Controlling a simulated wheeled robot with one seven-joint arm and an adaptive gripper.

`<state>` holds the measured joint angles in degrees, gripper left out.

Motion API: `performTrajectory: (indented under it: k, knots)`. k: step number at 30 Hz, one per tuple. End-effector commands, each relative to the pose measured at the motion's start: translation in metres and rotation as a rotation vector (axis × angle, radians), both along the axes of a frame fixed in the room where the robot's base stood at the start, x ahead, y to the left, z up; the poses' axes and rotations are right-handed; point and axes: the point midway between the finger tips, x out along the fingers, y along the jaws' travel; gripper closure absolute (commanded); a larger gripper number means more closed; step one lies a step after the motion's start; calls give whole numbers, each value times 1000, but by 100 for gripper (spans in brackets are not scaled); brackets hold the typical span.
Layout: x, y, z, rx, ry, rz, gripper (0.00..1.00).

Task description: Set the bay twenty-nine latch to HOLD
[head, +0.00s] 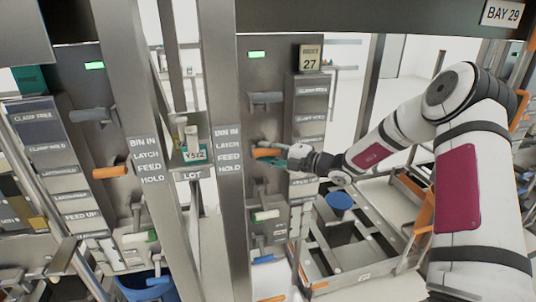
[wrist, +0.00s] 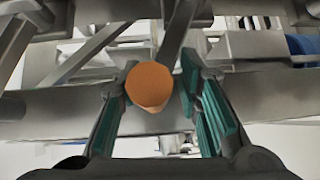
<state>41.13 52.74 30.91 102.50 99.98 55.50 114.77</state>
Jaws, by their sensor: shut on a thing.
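An orange-ended lever (head: 266,153) sticks out from the grey panel (head: 262,72) in the middle of the head view. My gripper (head: 277,161) with its green pads is shut on the orange handle. In the wrist view the orange end (wrist: 150,88) faces the camera between the green-padded fingers (wrist: 155,100). A label strip (head: 229,150) left of the lever reads BIN IN, LATCH, FEED, HOLD, and the lever stands near its middle lines. A plate (head: 309,58) on this panel reads 27. A BAY 29 sign (head: 502,13) hangs at top right.
A grey lever (head: 266,98) sits above, and a white-and-green lever (head: 264,215) below. A similar panel with its own orange lever (head: 110,172) stands at left. Steel posts divide the panels. A cart frame with a blue round part (head: 340,201) stands low at right.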

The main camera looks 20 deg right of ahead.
Motion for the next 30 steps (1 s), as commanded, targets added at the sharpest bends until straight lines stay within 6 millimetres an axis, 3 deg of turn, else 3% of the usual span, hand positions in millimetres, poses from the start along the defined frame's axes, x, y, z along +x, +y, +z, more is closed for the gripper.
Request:
performTrajectory:
  k: [1,8,9,10,30]
  knots:
    - [5,1,11,3,-27,-2,100]
    - [5,1,11,2,-28,-1,100]
    - [5,1,11,2,-28,-1,59]
    - [5,1,11,2,-26,-1,57]
    - [3,0,5,1,-12,-2,57]
